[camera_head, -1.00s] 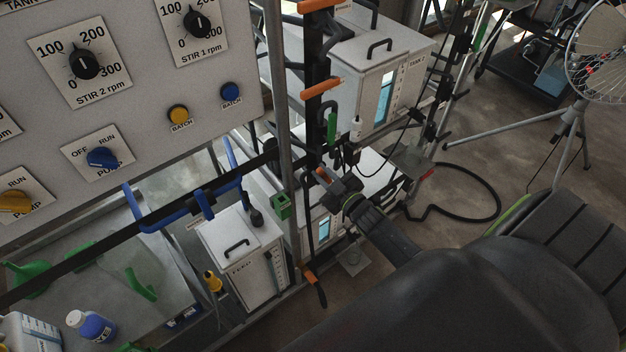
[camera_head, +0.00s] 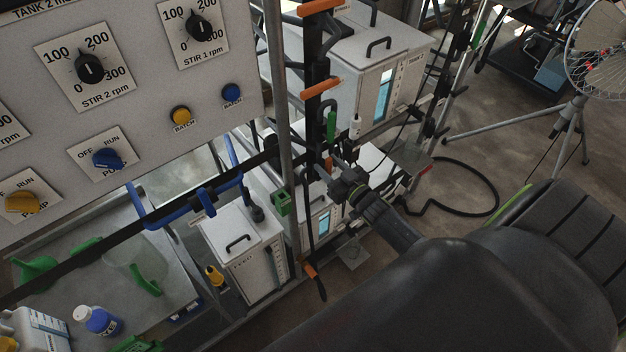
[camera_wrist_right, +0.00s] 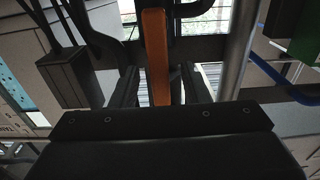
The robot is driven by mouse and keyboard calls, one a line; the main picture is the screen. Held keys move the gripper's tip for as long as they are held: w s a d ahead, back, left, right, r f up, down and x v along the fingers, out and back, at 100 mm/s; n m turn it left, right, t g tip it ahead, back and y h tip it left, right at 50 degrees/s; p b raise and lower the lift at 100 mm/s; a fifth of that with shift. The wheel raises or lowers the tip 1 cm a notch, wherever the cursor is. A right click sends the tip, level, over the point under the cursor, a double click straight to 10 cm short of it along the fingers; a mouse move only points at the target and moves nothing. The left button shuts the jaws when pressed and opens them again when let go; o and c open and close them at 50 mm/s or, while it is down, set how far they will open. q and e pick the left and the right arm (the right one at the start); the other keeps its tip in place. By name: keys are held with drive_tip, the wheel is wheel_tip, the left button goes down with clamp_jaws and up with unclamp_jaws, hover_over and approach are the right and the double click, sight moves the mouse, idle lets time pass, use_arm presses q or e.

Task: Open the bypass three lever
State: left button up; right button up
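Several orange-handled levers sit on a dark upright in the head view: one at the top (camera_head: 320,6), one below it (camera_head: 320,87) and one low down (camera_head: 309,270). I cannot read which is bypass three. My right gripper (camera_head: 329,167) is by the upright, below the second orange lever and above the low one. In the right wrist view an orange bar (camera_wrist_right: 156,45) runs between the two dark fingers of this gripper (camera_wrist_right: 158,85). The fingers are apart, with a gap on each side of the bar. Its lower end is hidden behind the gripper body. My left gripper is not in view.
A control panel (camera_head: 130,165) with knobs and buttons fills the upper left. A green handle (camera_head: 331,126) is just above the right gripper. White tanks (camera_head: 385,60) stand behind the frame. A blue pipe (camera_head: 205,200) lies left, a fan (camera_head: 600,50) right.

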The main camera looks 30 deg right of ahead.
drive_tip(key=shift+s+r+p, duration=0.15)
drive_tip(key=shift+s+p, duration=0.2)
drive_tip(key=shift+s, duration=0.25)
drive_tip(key=s, duration=0.2)
drive_tip(key=s+p, duration=0.1)
drive_tip(key=s, duration=0.2)
drive_tip(key=shift+s+d, duration=0.25)
drive_tip(key=shift+s, duration=0.15)
drive_tip(key=shift+s, duration=0.1)
drive_tip(key=s+d+b, duration=0.1)
drive_tip(key=s+b, duration=0.3)
drive_tip(key=s, duration=1.3)
drive_tip(key=shift+d+b, duration=0.15)
drive_tip(key=shift+b, duration=0.25)
